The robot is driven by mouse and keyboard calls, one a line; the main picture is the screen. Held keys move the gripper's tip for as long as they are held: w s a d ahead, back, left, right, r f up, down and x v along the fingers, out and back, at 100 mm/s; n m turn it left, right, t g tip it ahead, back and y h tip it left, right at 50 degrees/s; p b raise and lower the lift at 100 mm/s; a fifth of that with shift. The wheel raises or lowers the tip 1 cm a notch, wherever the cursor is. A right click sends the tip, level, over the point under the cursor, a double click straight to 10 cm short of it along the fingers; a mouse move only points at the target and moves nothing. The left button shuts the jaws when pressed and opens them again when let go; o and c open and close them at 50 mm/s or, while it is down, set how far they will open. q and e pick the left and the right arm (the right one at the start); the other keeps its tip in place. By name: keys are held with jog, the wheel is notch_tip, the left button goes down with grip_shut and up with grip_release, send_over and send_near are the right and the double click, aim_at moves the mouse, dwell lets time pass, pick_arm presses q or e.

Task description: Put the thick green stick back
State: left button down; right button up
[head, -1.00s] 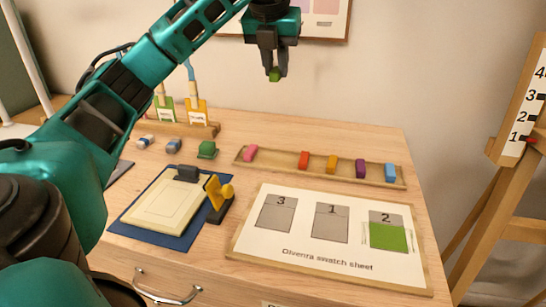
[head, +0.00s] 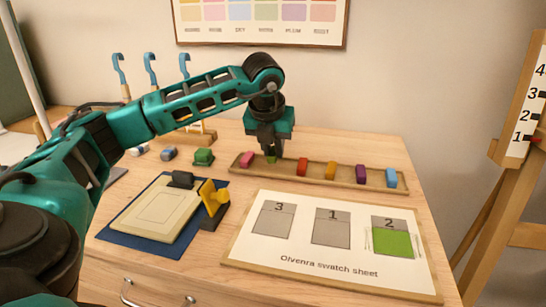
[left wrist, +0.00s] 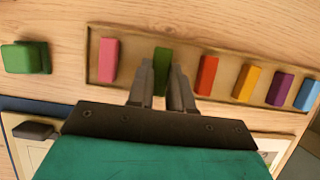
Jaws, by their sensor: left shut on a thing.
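The thick green stick (left wrist: 162,62) is between the fingers of my left gripper (left wrist: 161,88), which is shut on it. In the left wrist view it lines up with the gap between the pink stick (left wrist: 109,60) and the red stick (left wrist: 207,75) in the wooden tray (left wrist: 140,35). In the head view my left gripper (head: 271,154) is at the left part of the tray (head: 345,183), with a bit of the green stick (head: 271,160) showing below the fingers. I cannot tell whether the stick touches the tray floor. My right gripper is not in view.
Orange (head: 330,172), purple (head: 361,174) and blue (head: 391,178) sticks lie farther right in the tray. A green block (head: 204,157) stands left of it. The swatch sheet (head: 300,257) with one green swatch and a blue mat (head: 115,230) lie in front.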

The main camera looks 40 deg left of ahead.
pick_arm(q)
notch_tip(320, 180, down, 2)
jog(key=shift+f, duration=0.1)
jog(key=shift+f+b, duration=0.2)
jog(key=shift+b, duration=0.1)
jog(key=c, duration=1)
grip_release()
jog(key=shift+r, duration=0.1)
jog(key=shift+r+p, duration=0.3)
jog(key=shift+r, duration=0.15)
jog(key=p+v, duration=0.1)
jog(key=v, duration=1)
jog(key=shift+s+d+r+p, duration=0.1)
jog(key=shift+s+r+p, duration=0.1)
jog(key=shift+p, duration=0.2)
